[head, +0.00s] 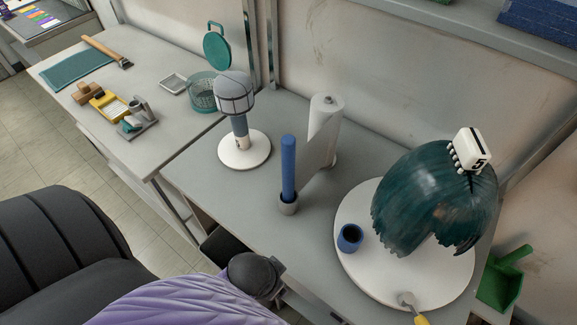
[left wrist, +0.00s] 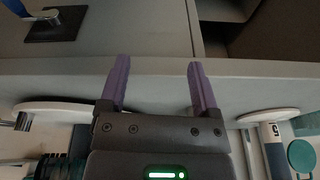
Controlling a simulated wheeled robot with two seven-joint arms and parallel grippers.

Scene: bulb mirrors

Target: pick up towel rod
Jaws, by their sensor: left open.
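I cannot tell for certain which thing is the towel rod. A white roll (head: 325,125) stands upright on the grey bench, with a sheet hanging from it and a small knob on top. My right gripper is out of view.
A white round base with a microphone-like lamp (head: 235,95) stands left of the roll. A white disc (head: 350,205) at right carries a dark teal shell (head: 430,210) and a blue cup (head: 349,238). A green dustpan (head: 503,280) is beyond.

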